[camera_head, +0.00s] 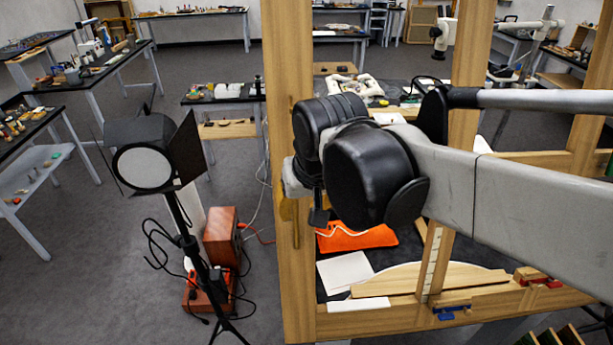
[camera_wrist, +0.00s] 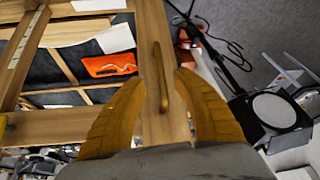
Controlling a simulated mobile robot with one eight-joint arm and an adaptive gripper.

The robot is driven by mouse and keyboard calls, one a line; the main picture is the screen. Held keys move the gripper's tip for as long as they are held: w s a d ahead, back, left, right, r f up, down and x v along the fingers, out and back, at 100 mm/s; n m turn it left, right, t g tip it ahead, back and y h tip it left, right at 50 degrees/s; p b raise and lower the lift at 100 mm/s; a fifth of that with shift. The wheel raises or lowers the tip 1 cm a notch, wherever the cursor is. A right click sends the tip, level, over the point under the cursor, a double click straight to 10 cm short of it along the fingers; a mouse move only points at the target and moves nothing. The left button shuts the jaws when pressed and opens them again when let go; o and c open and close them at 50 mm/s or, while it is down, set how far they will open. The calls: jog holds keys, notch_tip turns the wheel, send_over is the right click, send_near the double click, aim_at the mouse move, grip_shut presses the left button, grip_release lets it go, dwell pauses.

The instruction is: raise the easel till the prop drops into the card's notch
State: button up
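The wooden easel (camera_head: 278,100) is a tall frame of posts and rails. A slim upright handle (camera_head: 289,208) sits on its left post, and it also shows in the wrist view (camera_wrist: 158,70). My gripper (camera_wrist: 160,82) is open, its two yellow fingers on either side of the post and handle, with gaps visible. In the head view my wrist partly hides that post, and the fingers cannot be made out. A pale marked strip (camera_head: 432,262) runs up a short wooden upright behind the lower rail; it shows in the wrist view (camera_wrist: 18,50). I cannot make out the prop or the notch.
A lamp on a stand (camera_head: 142,168) with trailing cables stands left of the easel, near a reddish-brown box (camera_head: 221,238). An orange pouch (camera_head: 357,237) and white sheets (camera_head: 345,271) lie on the dark surface behind the frame. Cluttered benches (camera_head: 95,68) stand farther back.

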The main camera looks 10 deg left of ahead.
aim_at(296, 224)
jog(key=x, duration=0.8)
jog(key=shift+w+a+f, duration=0.1)
jog(key=shift+f, duration=0.2)
jog(key=shift+c, duration=0.5)
grip_shut()
